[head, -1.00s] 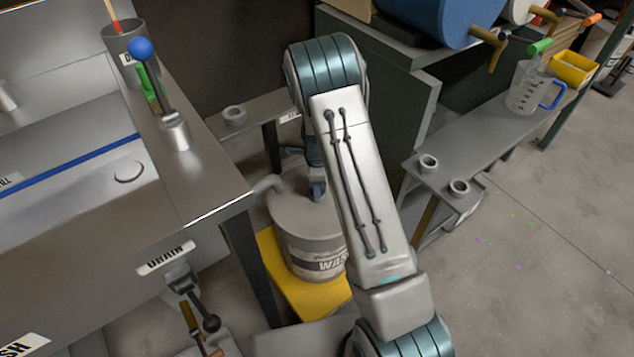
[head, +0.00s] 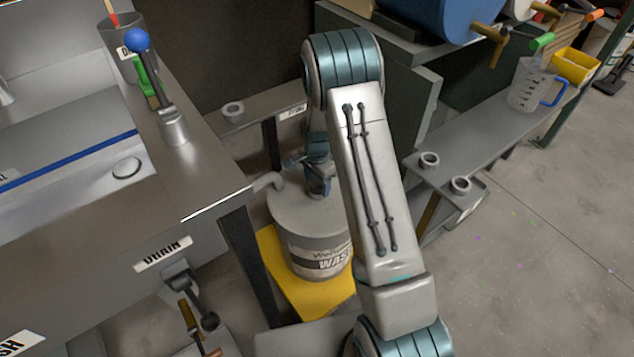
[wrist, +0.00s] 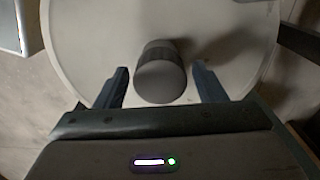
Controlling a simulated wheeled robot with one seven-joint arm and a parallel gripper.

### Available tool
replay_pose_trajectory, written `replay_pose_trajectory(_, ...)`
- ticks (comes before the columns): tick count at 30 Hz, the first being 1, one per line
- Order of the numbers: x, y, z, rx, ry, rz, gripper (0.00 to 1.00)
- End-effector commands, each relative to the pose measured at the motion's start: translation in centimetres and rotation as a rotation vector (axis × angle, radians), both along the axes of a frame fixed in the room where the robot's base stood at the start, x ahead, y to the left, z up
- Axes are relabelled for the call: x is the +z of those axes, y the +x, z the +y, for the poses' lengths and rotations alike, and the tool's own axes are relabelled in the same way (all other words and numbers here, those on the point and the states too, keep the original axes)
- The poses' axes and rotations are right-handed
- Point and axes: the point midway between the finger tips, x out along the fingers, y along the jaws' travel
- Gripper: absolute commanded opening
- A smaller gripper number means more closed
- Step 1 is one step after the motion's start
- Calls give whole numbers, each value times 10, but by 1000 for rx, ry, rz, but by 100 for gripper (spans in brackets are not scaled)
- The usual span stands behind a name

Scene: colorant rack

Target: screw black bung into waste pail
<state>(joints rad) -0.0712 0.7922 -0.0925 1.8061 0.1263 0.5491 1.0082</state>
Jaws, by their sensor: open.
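The grey waste pail (head: 312,240) stands on a yellow base beside the bench leg, its lid facing up. In the wrist view its round pale lid (wrist: 90,40) fills most of the picture. A dark round bung (wrist: 160,75) with a ribbed side shows over the lid, between the two fingers; I cannot tell if it is seated in the lid. My gripper (wrist: 163,85) is open, with one finger on each side of the bung and gaps visible on both sides. In the head view my gripper (head: 318,185) is low over the lid, partly hidden by my arm.
The steel bench (head: 205,180) stands at left. A shelf with two ring holders (head: 460,186) and a measuring jug (head: 527,85) is at right. Open floor lies at lower right.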

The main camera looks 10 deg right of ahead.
Motion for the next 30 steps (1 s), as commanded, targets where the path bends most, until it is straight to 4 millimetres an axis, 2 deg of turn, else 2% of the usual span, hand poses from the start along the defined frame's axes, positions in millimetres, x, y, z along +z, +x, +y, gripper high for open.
replay_pose_trajectory(10,0,0,0,460,1,0,64)
replay_pose_trajectory(14,0,0,0,530,0,0,64)
replay_pose_trajectory(20,0,0,0,535,0,0,64)
replay_pose_trajectory(21,0,0,0,535,0,0,58)
replay_pose_trajectory(25,0,0,0,534,0,0,23)
replay_pose_trajectory(30,0,0,0,505,0,1,23)
